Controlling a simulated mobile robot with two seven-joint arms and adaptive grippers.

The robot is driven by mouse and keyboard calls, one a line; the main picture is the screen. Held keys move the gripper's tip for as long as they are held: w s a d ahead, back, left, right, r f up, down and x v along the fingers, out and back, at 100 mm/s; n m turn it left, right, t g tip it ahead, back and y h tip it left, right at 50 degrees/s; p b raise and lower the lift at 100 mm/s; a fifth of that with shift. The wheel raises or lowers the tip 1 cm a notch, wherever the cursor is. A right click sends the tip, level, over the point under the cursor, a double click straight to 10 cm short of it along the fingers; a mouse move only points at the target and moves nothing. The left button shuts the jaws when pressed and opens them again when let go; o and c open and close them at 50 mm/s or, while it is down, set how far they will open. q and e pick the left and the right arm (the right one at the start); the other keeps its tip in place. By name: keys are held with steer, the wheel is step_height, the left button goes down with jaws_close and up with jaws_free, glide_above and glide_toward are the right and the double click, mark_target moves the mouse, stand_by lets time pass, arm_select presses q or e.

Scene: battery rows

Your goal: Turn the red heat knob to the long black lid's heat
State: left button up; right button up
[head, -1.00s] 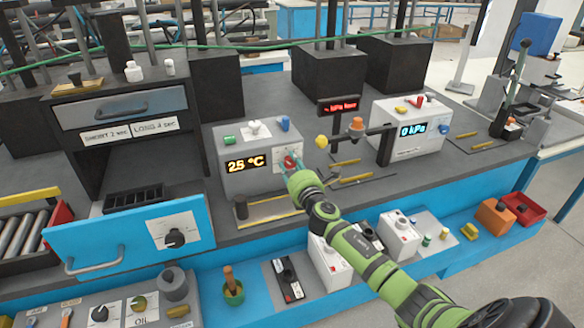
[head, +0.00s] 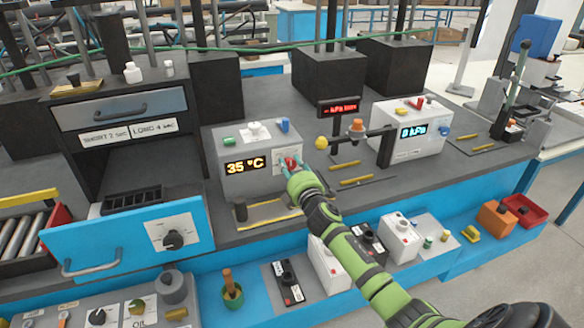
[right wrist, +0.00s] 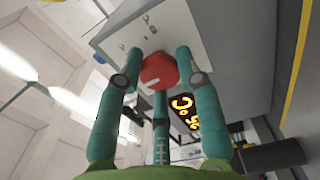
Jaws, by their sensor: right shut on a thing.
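The red heat knob (right wrist: 158,71) is on the front of the grey heat box (head: 262,188). My right gripper (right wrist: 160,74) has its teal fingers closed around the knob; in the head view the gripper (head: 291,168) hides part of it. The box's display (head: 246,166) reads 35 °C. A black battery with a long dark top (head: 288,281) lies on the low front shelf; its label is too small to read. My left gripper is not in view.
An open blue drawer (head: 128,243) juts out at left.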

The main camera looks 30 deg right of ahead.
steer(key=shift+a+f, duration=0.25)
stand_by(0.3)
steer(key=o, duration=1)
steer(key=shift+o, duration=0.7)
steer(key=shift+r, duration=0.15)
steer(key=shift+s, duration=0.4)
steer(key=v, duration=1.1)
